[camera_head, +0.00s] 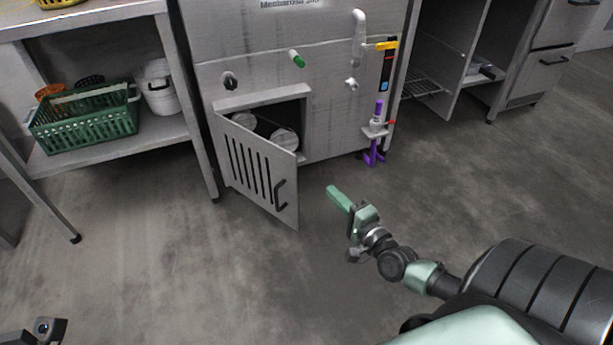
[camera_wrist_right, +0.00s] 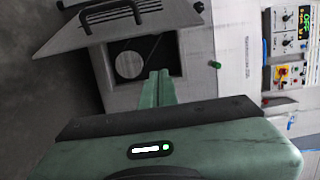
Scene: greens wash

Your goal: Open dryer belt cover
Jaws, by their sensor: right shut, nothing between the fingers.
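The dryer belt cover (camera_head: 262,170) is a slotted grey metal door with a black handle (camera_head: 280,193) near its free edge. It stands swung outward from the opening low on the machine, and two round pale rollers (camera_head: 284,139) show inside. My right gripper (camera_head: 333,192) is shut and empty, to the right of the cover's free edge and apart from it. In the right wrist view, the shut fingers (camera_wrist_right: 157,82) point toward the opening, with the cover (camera_wrist_right: 125,25) at upper left. My left gripper's fingers do not show; a dark part at the lower left corner is unclear.
The grey machine (camera_head: 330,75) has a green knob (camera_head: 298,60) and a purple-handled tool (camera_head: 378,118) on its right front. A steel shelf at left holds a green crate (camera_head: 85,122) and a white bucket (camera_head: 160,94). The floor before the machine is clear.

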